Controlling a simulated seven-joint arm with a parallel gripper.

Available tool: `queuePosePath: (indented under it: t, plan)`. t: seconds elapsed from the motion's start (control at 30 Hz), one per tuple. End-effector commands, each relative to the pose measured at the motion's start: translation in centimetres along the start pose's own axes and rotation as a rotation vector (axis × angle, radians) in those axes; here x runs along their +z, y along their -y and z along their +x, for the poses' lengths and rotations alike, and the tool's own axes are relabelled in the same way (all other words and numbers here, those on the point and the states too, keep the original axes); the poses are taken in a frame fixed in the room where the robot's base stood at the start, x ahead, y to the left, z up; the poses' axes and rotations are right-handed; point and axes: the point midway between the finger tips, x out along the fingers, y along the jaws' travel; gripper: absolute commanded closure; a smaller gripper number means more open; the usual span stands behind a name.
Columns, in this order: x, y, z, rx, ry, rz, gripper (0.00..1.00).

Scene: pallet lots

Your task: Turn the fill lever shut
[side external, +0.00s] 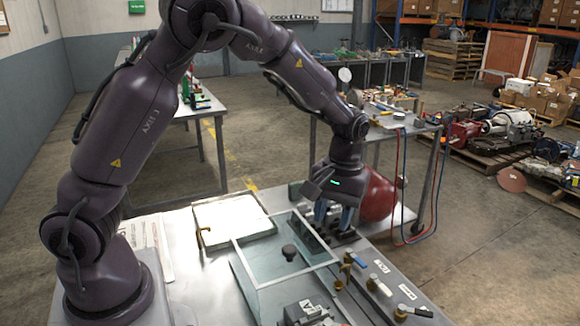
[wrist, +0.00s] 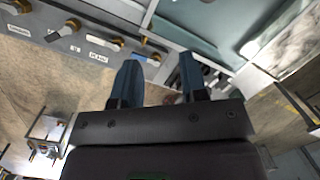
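A row of small brass valves with lever handles runs along the front panel. In the wrist view my gripper (wrist: 160,72) shows two blue fingers spread with nothing between. Valve levers (wrist: 72,24) show at the upper left there, with one (wrist: 152,58) near the left fingertip.
A red round vessel (side external: 377,196) is close behind my gripper. A white tray (side external: 232,218) lies on the bench. The space above the panel is free.

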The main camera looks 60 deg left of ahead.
Motion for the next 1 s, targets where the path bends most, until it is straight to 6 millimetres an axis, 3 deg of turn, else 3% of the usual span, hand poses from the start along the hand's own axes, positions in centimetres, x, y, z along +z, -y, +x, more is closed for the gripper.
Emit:
queuePosePath:
  t: [0.3,0.5,0.7,1.0]
  plan:
    - [4.0,2.2,-3.3,0.036,-0.044,0.427,0.6]
    - [6.1,3.6,-5.5,0.036,-0.116,0.618,0.6]
    - [7.7,5.0,-7.7,0.027,-0.197,0.689,0.6]
    - [7.8,6.3,-10.0,0.043,-0.271,0.656,0.6]
